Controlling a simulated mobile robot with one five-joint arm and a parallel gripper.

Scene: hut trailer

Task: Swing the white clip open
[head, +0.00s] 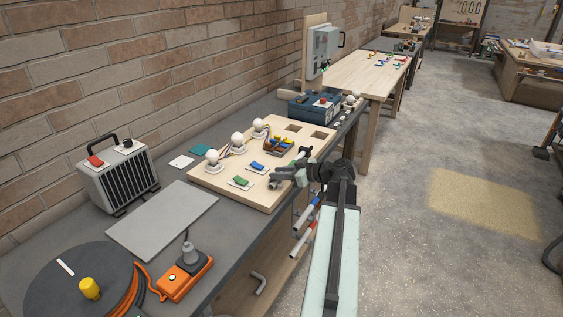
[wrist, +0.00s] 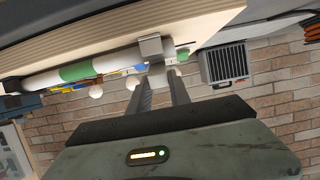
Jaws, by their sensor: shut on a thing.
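In the wrist view a pale clip (wrist: 159,76) sits between the tips of my gripper (wrist: 162,86). The jaws are shut on it. A light grey block (wrist: 151,47) is just beyond it, at the end of a white tube with a green band (wrist: 83,72) along the wooden board's edge. In the head view my gripper (head: 277,179) is at the right front edge of the wooden board (head: 217,178). The clip is too small and too covered there to make out. I cannot tell how far it is swung.
White bulbs (head: 238,139) and a green switch (head: 241,182) and a blue switch (head: 257,167) stand on the board near my gripper. Tubes with red parts (head: 304,222) hang below the bench edge. A grey heater (head: 119,174) stands at the left.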

